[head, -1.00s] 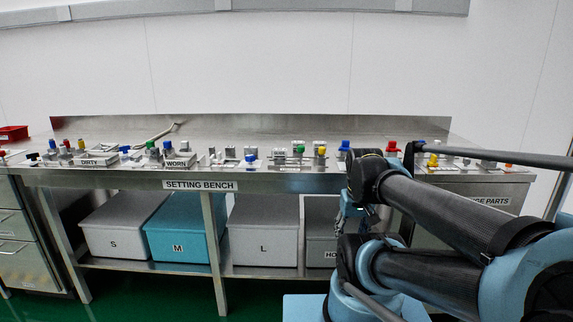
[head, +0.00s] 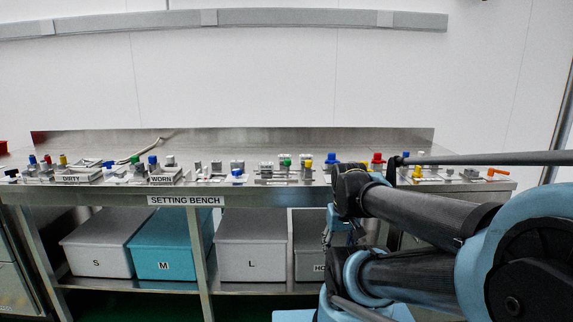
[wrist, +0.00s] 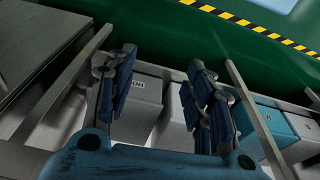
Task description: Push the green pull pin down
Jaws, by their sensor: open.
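In the head view, two small green tops show on the steel bench: one (head: 287,162) near the middle, among grey fittings and beside a yellow top, and one (head: 135,159) at the left behind the WORN tray. Both are too small to tell which is the pull pin or whether it is up or down. My gripper (wrist: 160,62) is open and empty in the wrist view, with its two blue fingers wide apart. It points at the bins and floor below the bench, away from the green tops. In the head view my arm mostly hides it.
The setting bench (head: 300,202) carries several small blue, red and yellow topped parts. The DIRTY tray (head: 72,179) and WORN tray (head: 163,180) are at the left. Bins, including a teal one (head: 165,250), fill the lower shelf. Yellow-black floor tape (wrist: 240,20) crosses green floor.

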